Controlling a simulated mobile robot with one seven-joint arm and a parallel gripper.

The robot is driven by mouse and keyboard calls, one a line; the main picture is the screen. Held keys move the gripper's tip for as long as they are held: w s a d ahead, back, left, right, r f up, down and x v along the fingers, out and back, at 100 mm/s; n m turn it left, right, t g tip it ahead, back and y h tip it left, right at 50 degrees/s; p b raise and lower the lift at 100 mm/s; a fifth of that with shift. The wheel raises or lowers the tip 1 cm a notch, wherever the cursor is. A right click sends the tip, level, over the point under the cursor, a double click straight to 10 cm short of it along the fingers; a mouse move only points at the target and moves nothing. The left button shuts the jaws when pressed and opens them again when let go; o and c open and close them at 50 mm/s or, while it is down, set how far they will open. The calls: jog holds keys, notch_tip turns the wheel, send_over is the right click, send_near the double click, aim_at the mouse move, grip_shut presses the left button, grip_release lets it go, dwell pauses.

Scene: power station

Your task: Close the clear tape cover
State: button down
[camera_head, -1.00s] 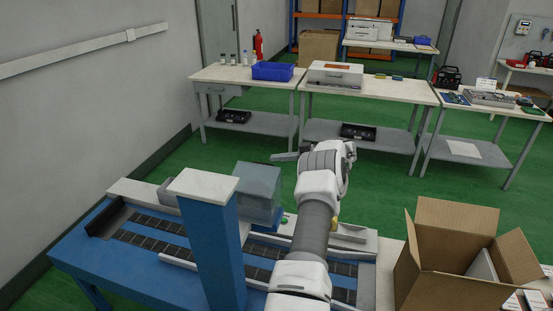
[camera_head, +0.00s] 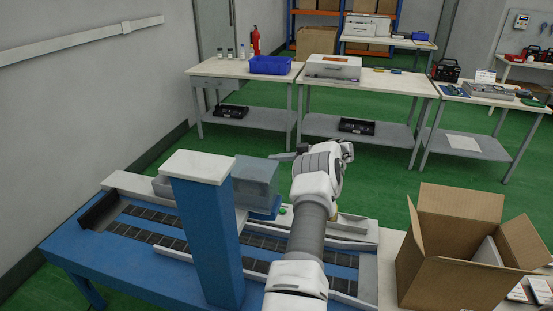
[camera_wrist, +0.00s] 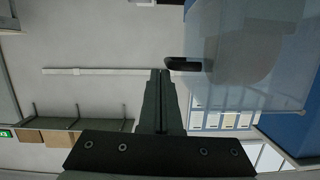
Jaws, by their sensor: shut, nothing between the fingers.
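The clear tape cover (camera_head: 257,178) is a translucent, box-like hood on the blue taping machine (camera_head: 120,245), behind its blue column. In the wrist view the cover (camera_wrist: 225,45) fills the upper right, with a dark handle (camera_wrist: 188,63) at its edge. My gripper (camera_head: 275,157) is at the cover's upper right in the head view. In the wrist view its fingers (camera_wrist: 160,76) are together and empty, just beside the handle's left end. I cannot tell whether they touch it. The cover's exact angle is unclear.
The machine's blue column (camera_head: 205,230) stands left of my arm. An open cardboard box (camera_head: 455,245) is at the right. Worktables with a blue bin (camera_head: 270,65) and a white device (camera_head: 333,68) stand behind. Green floor lies free between them and the machine.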

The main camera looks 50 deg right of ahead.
jog(key=b+v, duration=0.1)
jog(key=v, duration=1.6)
jog(key=shift+s, duration=0.25)
jog(key=shift+a, duration=0.1)
